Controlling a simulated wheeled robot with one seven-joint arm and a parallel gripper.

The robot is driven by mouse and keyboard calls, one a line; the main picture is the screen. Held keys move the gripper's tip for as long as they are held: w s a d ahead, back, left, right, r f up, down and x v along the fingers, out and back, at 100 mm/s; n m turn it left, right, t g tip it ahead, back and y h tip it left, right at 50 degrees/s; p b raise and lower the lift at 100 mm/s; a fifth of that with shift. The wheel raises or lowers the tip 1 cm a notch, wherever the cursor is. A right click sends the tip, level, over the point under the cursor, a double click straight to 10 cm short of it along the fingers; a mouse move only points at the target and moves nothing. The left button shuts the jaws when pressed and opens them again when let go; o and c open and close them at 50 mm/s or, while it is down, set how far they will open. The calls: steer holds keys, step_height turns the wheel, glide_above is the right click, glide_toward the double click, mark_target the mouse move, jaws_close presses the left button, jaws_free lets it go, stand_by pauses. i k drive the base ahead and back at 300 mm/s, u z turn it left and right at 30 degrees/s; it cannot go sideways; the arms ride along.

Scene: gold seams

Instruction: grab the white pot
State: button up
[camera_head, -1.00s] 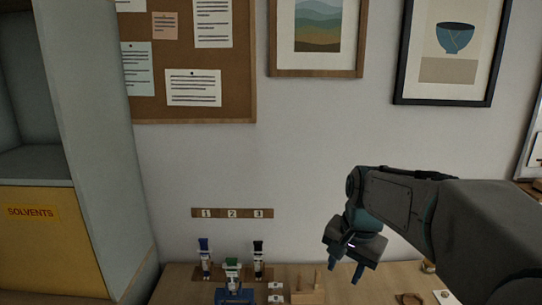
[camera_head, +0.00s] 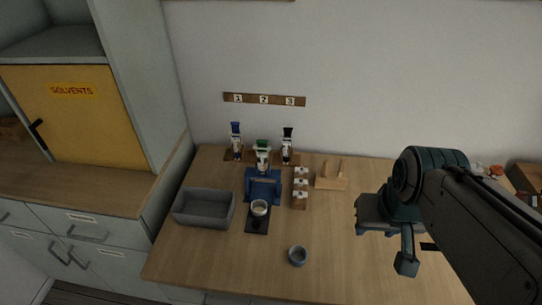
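A small white pot (camera_head: 259,207) with a pale top stands on a dark mat (camera_head: 257,226) near the middle of the table, just in front of a blue stand (camera_head: 263,187). My gripper (camera_head: 390,245) is in the air to the right of the pot, well apart from it. Its fingers look spread, with nothing seen between them. The pot's inside is too small to make out clearly.
A grey bin (camera_head: 204,207) stands left of the pot. A small grey bowl (camera_head: 297,255) is near the front edge. Several white-topped blocks (camera_head: 300,183) and a wooden peg block (camera_head: 331,180) stand to the right. Bare wood (camera_head: 335,235) lies between bowl and gripper.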

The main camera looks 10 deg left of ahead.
mark_target(259, 208)
steer(key=z, duration=0.05)
steer(key=k, duration=1.15)
steer(key=u, duration=0.9)
steer(key=i, duration=1.15)
steer(key=z, duration=0.85)
